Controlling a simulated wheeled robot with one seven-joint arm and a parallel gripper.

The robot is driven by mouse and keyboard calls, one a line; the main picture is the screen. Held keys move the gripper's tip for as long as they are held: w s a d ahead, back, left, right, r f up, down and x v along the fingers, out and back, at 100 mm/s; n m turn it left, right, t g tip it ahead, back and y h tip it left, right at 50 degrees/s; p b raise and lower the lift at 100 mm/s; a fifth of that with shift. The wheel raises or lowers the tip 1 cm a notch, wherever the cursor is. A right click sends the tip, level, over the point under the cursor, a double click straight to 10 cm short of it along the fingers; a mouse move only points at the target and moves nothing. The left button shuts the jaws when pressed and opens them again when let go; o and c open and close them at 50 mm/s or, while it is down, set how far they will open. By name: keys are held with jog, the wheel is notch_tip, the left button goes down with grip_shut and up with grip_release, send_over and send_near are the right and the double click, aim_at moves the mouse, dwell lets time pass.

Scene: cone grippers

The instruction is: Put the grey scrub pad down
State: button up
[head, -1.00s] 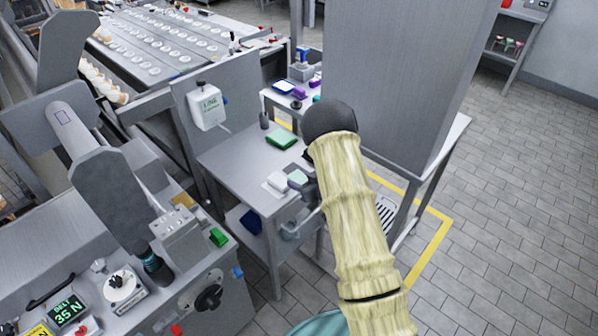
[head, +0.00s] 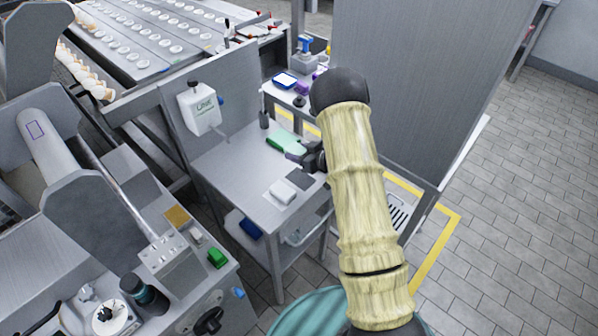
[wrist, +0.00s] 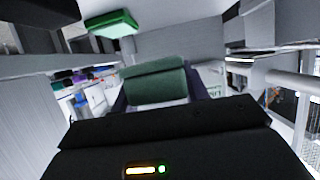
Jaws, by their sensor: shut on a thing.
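My gripper (head: 308,157) is over the right side of the grey steel table (head: 228,165). In the wrist view it is shut on the scrub pad (wrist: 155,86), which looks dark grey-green and sits between the fingers. In the head view the held pad is hard to make out beside the dark jaws. I cannot tell whether it touches the table. A bright green pad (head: 284,142) lies at the table's back, close to the gripper; it also shows in the wrist view (wrist: 110,23).
A white block (head: 283,191) and a dark flat square (head: 299,177) lie near the table's front right. A dark cup (head: 264,121) stands at the back. A tall grey cabinet (head: 408,80) rises close to the right of my arm. The table's left half is clear.

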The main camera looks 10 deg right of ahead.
jog(key=shift+w+d, duration=0.1)
jog(key=shift+w, duration=0.05)
jog(key=shift+s+d, duration=0.2)
jog(key=shift+s, duration=0.4)
send_over(301, 179)
notch_tip(301, 179, down, 6)
jog(key=shift+r+p, duration=0.1)
jog(key=shift+p, duration=0.35)
jog(key=shift+f+p, duration=0.3)
jog(key=shift+f, duration=1.75)
jog(key=shift+f, duration=0.1)
jog(key=o, duration=1)
